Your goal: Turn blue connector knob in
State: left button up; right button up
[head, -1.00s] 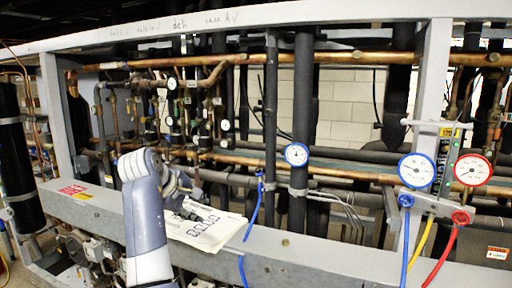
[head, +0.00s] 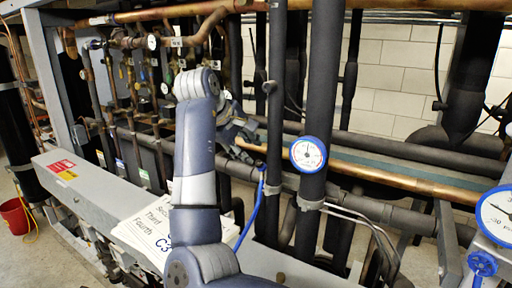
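A blue hose (head: 250,217) rises to a small blue connector (head: 263,178) beside the dark vertical pipes at the centre. A blue knob (head: 482,263) sits under the large blue-rimmed gauge (head: 500,216) at the right edge, partly cut off by the frame. My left gripper is not in view.
A small blue-rimmed gauge (head: 308,153) is on the thick black pipe right of my gripper. Printed papers (head: 146,226) lie on the grey beam (head: 95,203). Copper pipes and valves crowd the back left. A red bucket (head: 15,216) stands on the floor at left.

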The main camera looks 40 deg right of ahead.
aim_at(258, 163)
jog(key=x, duration=0.8)
jog(key=shift+d+f, duration=0.25)
jog(key=shift+n, duration=1.1)
jog(key=shift+a+r+n, duration=0.1)
jog(key=shift+n, duration=1)
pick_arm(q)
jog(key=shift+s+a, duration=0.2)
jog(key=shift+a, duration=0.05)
pick_arm(e)
jog(key=shift+n, duration=1)
jog(key=shift+c, duration=0.5)
